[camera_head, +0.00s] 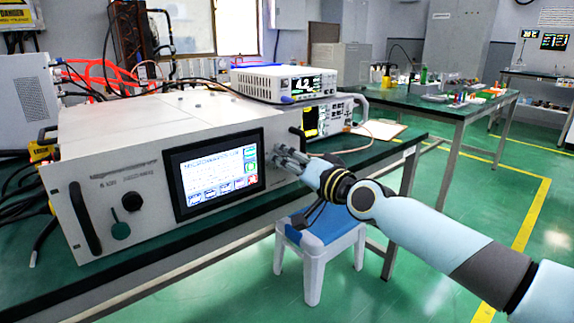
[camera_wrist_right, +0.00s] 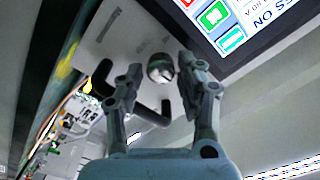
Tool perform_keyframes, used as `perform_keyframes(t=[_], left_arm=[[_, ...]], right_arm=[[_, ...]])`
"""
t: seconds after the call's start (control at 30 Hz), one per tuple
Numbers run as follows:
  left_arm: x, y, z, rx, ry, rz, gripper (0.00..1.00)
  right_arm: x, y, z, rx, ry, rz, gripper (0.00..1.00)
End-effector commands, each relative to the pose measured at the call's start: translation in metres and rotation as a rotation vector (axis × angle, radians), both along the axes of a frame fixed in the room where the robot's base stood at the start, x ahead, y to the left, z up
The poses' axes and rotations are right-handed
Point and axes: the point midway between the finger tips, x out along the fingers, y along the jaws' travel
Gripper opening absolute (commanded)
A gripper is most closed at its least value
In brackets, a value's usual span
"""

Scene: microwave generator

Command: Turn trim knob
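In the wrist view, a round shiny metallic knob (camera_wrist_right: 160,68) sits on the pale front panel of the microwave generator (camera_wrist_right: 125,35), beside the screen. My right gripper (camera_wrist_right: 161,72) is open, its two fingers apart with the knob showing between their tips. I cannot tell whether either finger touches it. In the head view, the right gripper (camera_head: 280,160) is at the right part of the generator's front (camera_head: 115,165), just right of the lit touchscreen (camera_head: 217,174). The fingers cover the knob there. My left gripper is not in view.
A black round knob (camera_head: 131,202) and a black handle (camera_head: 84,218) are on the generator's left front. Another handle (camera_wrist_right: 150,115) is close by my right fingers. Instruments (camera_head: 284,82) stand behind. A blue-topped stool (camera_head: 322,231) stands below my right arm.

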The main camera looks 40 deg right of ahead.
Motion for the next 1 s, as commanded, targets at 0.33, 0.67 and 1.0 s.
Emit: perform_keyframes(t=[0.33, 0.67, 1.0], left_arm=[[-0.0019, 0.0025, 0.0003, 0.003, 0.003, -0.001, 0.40], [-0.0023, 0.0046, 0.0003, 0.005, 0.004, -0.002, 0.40], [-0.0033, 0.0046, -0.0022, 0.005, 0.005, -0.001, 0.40]], right_arm=[[0.0007, 0.0001, 0.0003, 0.000, 0.000, 0.000, 0.24], [0.0006, 0.0000, 0.0001, -0.003, 0.000, 0.000, 0.00], [0.0005, 0.0003, -0.0001, -0.112, -0.009, 0.000, 0.00]])
